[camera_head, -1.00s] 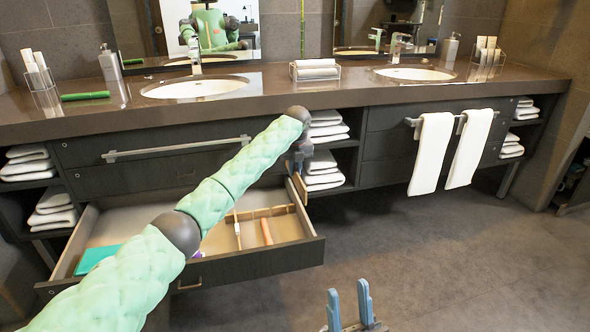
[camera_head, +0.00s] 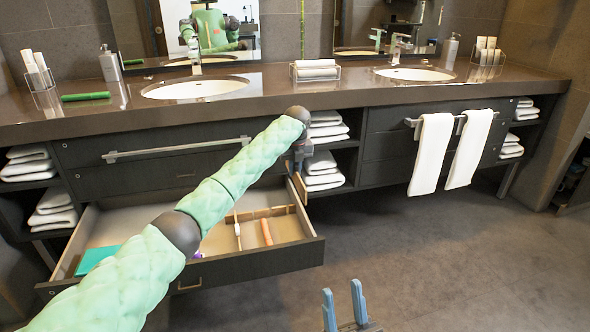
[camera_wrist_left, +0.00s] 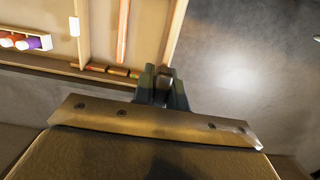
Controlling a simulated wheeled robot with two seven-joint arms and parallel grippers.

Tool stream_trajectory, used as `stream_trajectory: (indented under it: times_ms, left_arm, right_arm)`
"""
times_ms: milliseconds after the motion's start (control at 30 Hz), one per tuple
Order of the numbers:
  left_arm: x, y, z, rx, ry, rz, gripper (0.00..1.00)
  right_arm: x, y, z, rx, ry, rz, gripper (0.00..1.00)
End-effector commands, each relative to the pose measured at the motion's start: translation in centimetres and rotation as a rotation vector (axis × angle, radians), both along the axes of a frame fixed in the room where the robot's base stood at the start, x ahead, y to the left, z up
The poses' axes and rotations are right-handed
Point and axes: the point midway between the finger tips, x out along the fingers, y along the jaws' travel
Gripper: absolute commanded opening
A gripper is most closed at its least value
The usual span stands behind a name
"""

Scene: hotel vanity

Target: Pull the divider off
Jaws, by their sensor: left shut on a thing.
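The wooden divider (camera_head: 262,212) is a low brown strip across the back of the open drawer (camera_head: 243,266). In the left wrist view the divider (camera_wrist_left: 60,67) runs from the left toward my left gripper (camera_wrist_left: 162,80). That gripper is shut at the divider's right end, near the drawer's right wall; its fingers partly hide the held part. In the head view my left gripper (camera_head: 299,160) is at the drawer's back right corner, with its tips hard to make out. My right gripper (camera_head: 343,292) is open and empty at the bottom edge, apart from the drawer.
The drawer holds an orange stick (camera_head: 266,231), a toothbrush (camera_head: 237,229) and a teal item (camera_head: 96,258). The counter (camera_head: 300,96) overhangs it. Folded towels (camera_head: 323,170) fill the shelf just right of my left gripper. The floor at right is clear.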

Motion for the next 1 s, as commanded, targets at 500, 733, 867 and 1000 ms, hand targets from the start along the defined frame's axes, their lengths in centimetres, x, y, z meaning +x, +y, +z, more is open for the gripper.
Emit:
stream_trajectory:
  times_ms: [500,733,867,1000]
  left_arm:
    - [0.0,0.0,0.2,0.000,0.000,0.000,0.00]
    - [0.0,0.0,0.2,0.000,0.000,0.000,0.00]
    - [0.0,0.0,0.3,0.000,0.000,0.000,0.00]
    - [0.0,0.0,0.3,0.000,0.000,0.000,0.00]
  right_arm:
    - [0.7,0.2,-1.0,-0.011,0.043,0.002,0.36]
    - [1.0,0.3,-1.4,-0.016,0.061,0.003,0.36]
    - [1.2,0.4,-1.7,-0.018,0.071,0.003,0.36]
    - [1.4,0.5,-1.9,-0.021,0.084,0.003,0.36]
